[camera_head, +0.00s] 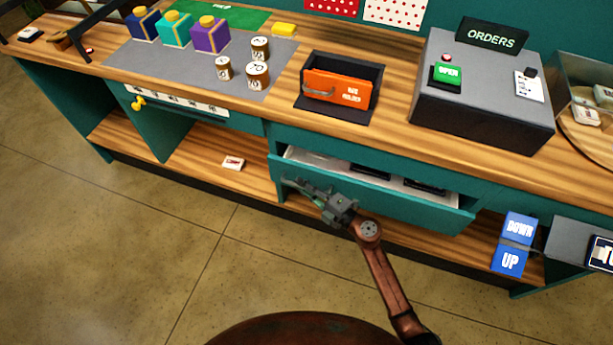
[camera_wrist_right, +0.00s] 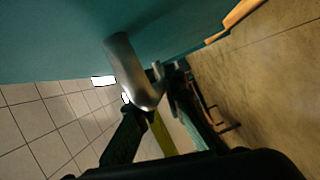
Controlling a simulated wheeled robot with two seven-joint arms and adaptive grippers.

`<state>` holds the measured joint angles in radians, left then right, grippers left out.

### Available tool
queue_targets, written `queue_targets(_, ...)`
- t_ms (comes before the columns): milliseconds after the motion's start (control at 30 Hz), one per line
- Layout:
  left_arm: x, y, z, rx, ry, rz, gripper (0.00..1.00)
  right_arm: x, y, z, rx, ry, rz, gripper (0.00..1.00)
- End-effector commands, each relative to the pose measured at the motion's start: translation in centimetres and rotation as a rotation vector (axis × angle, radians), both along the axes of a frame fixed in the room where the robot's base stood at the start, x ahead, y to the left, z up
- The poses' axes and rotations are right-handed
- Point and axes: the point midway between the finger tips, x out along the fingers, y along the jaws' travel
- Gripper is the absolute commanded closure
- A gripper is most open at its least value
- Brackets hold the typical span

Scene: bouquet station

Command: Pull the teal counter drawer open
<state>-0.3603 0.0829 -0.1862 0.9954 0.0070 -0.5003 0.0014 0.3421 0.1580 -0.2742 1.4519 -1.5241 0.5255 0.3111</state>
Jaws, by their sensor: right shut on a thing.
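The teal counter drawer (camera_head: 420,211) stands partly open under the wooden counter in the head view, with its light interior and some dark items showing. Its teal front also fills the top of the right wrist view (camera_wrist_right: 60,40). My right gripper (camera_head: 296,187) is at the left part of the drawer front. In the right wrist view, the curved metal drawer handle (camera_wrist_right: 130,68) sticks out from the front, and my right gripper (camera_wrist_right: 150,98) is shut on its end. My left gripper is not in view.
The floor in front is clear.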

Motion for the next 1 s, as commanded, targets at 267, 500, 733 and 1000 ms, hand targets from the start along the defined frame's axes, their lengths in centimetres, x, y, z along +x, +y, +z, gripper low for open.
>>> queue_targets(267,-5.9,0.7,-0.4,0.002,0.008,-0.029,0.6,-4.5,1.4,0.2,-0.001,0.002,-0.001,1.0)
queue_targets(500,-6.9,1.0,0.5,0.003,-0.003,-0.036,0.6,-7.9,2.4,0.2,0.0,0.002,-0.001,1.0)
queue_targets(733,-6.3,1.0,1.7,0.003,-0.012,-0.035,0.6,-11.4,3.6,0.1,-0.001,0.003,-0.002,1.0)
queue_targets(1000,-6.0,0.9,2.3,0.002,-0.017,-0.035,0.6,-13.8,4.4,0.0,-0.001,0.001,-0.002,1.0)
